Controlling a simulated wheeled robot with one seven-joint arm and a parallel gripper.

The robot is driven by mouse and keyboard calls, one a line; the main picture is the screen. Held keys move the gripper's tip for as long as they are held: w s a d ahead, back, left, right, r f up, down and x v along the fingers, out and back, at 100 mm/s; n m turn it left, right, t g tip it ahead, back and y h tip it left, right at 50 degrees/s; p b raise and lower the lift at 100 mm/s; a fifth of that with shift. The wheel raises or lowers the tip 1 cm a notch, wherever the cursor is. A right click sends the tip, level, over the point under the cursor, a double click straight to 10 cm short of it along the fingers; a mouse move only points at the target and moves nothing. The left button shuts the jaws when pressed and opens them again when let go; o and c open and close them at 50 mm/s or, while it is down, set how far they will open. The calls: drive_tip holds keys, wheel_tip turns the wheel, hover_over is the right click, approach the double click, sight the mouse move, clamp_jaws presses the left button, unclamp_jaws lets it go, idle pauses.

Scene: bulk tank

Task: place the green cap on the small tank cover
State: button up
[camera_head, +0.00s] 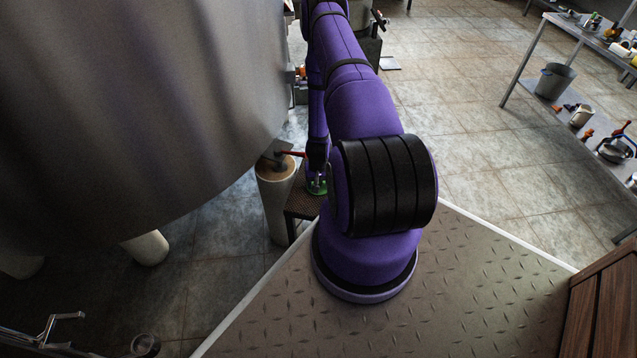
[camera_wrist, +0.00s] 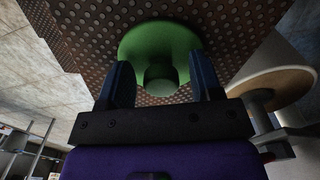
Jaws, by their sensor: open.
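The green cap (camera_wrist: 140,42) is a round disc with a knob, on a perforated metal surface in the wrist view. It also shows small in the head view (camera_head: 317,187), beside my arm. My gripper (camera_wrist: 162,72) is open, its two blue fingers on either side of the cap's knob. I see a gap beside the knob and no grip on it. I cannot identify the small tank cover for certain in either view.
The perforated stand (camera_head: 301,204) is low and partly hidden by my arm. A pale post with a tan round top (camera_head: 272,170) and red-handled valve (camera_head: 291,153) stands close left. The large steel tank (camera_head: 120,100) fills the left. A shelf with a bucket (camera_head: 555,80) is far right.

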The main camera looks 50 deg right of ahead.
drive_tip(key=shift+r, duration=0.1)
wheel_tip(320, 180, up, 12)
drive_tip(key=shift+r, duration=0.15)
idle(0.4)
